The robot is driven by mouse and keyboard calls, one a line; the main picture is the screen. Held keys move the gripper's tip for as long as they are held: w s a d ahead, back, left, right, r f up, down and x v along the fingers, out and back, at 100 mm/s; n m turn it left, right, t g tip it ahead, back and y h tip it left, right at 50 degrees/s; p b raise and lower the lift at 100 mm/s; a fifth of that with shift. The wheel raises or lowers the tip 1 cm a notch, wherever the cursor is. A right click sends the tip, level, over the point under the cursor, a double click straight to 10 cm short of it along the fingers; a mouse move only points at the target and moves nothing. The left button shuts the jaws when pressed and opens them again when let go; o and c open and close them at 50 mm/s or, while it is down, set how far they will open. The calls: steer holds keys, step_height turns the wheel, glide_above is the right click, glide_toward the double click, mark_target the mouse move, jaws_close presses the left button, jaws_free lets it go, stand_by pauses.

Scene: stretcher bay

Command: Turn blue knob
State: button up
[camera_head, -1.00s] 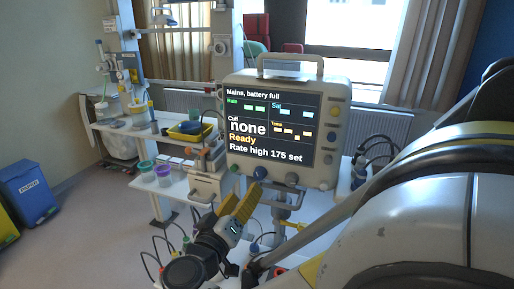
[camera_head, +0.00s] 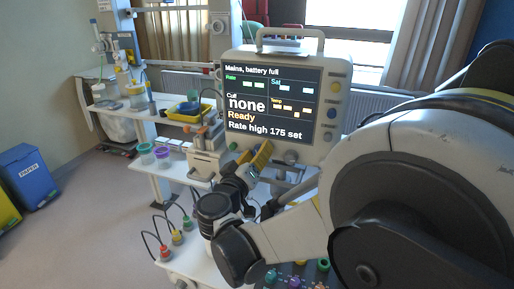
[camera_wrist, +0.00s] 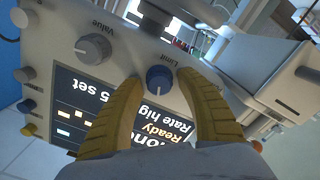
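The blue knob (camera_wrist: 159,79), labelled "Limit", sits on the front of the monitor (camera_head: 330,75) and shows in the wrist view with a white pointer line. My gripper (camera_wrist: 158,88) is open, with one yellow finger on each side of the knob. I cannot tell whether the fingers touch it; gaps show beside it. In the head view my gripper (camera_head: 262,152) is at the monitor's lower edge and hides the blue knob. The screen reads "Cuff none", "Ready" and "Rate high 175 set".
A grey knob (camera_wrist: 93,48) labelled "Value" is beside the blue one; it also shows in the head view (camera_head: 290,157). Coloured buttons line the monitor's side. A shelf with a yellow tray (camera_head: 187,114) stands to the left. Cables and coloured connectors (camera_head: 176,237) are below left.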

jaws_close()
steer(key=n+b, duration=0.1)
steer(key=n, duration=0.2)
steer(key=shift+f+n, duration=0.1)
steer(key=shift+n, duration=0.3)
steer(key=shift+a+n+b, duration=0.1)
steer(key=shift+n+b, duration=0.4)
steer(key=shift+n, duration=1.6)
steer(key=shift+o, duration=1.9)
jaws_free()
